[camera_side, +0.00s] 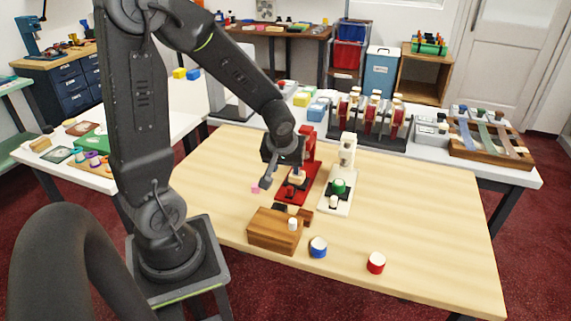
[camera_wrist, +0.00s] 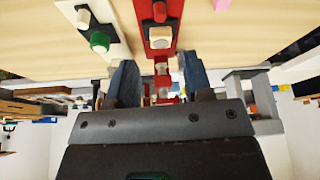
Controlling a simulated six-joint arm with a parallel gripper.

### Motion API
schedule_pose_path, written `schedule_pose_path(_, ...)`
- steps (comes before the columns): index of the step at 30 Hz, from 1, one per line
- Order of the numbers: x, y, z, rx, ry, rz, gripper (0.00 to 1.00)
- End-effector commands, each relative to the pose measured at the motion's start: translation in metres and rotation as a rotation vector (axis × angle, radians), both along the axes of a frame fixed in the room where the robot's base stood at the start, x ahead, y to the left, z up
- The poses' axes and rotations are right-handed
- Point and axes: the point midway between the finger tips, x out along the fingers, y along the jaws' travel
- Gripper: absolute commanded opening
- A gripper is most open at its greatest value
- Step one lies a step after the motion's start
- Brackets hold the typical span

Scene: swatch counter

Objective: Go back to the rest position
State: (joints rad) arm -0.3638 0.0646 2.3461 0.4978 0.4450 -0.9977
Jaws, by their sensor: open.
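My gripper (camera_side: 274,176) is over the wooden table (camera_side: 420,210), beside and above the red stand (camera_side: 309,150). In the wrist view my gripper (camera_wrist: 160,75) has its two dark fingers apart, with nothing held between them. The red stand (camera_wrist: 168,10) lies beyond the fingers, with a white-topped piece (camera_wrist: 160,36) on it. The white stand (camera_wrist: 113,48) with a green piece (camera_wrist: 99,41) is to its left. In the side view the white stand (camera_side: 347,150) holds the green piece (camera_side: 339,186).
A wooden block (camera_side: 268,238) with a white peg (camera_side: 292,224) stands near the front. A pink piece (camera_side: 255,189) lies left of the red stand. The table's right side is clear.

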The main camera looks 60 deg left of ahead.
Motion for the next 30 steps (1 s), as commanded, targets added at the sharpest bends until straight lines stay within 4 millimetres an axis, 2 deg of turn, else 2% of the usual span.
schedule_pose_path(11, -0.001, -0.001, 0.003, 0.0, 0.0, -0.001, 0.46)
schedule_pose_path(14, -0.001, -0.006, 0.01, 0.006, -0.004, -0.027, 0.46)
schedule_pose_path(17, -0.004, -0.021, 0.031, 0.019, -0.012, -0.104, 0.46)
schedule_pose_path(20, -0.013, -0.047, 0.061, 0.035, -0.02, -0.237, 0.46)
schedule_pose_path(24, -0.037, -0.089, 0.101, 0.045, -0.036, -0.469, 0.46)
schedule_pose_path(30, -0.077, -0.136, 0.136, 0.047, -0.07, -0.774, 0.46)
